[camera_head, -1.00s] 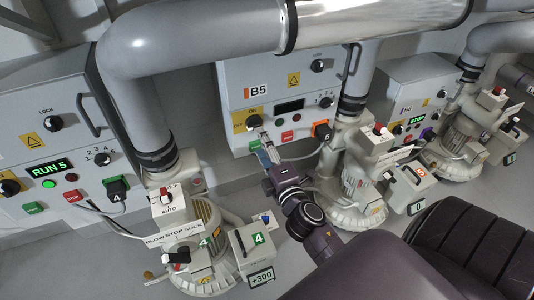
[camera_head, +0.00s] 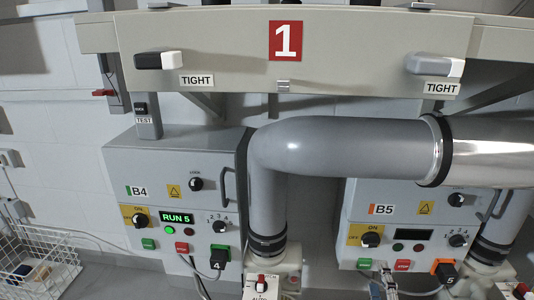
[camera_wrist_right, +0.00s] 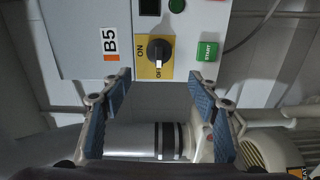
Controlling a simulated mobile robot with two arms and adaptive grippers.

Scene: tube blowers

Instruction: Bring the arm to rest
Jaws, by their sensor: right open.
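My right gripper (camera_head: 383,287) shows only at the bottom edge of the head view, below the panel of control box B5 (camera_head: 405,197). In the right wrist view its two blue-padded fingers (camera_wrist_right: 158,85) are spread apart with nothing between them. The yellow-plated ON/OFF knob (camera_wrist_right: 159,49) of B5 lies ahead, apart from the fingertips. The same knob (camera_head: 372,240) is uncovered in the head view. Most of my right arm is out of the head view. My left gripper is not in view.
Box B4 (camera_head: 175,185) on the left reads RUN 5; B5's display (camera_head: 412,234) is dark. A thick grey pipe (camera_head: 340,148) runs between them, under a beam (camera_head: 230,55) marked 1. A wire basket (camera_head: 35,255) stands at lower left.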

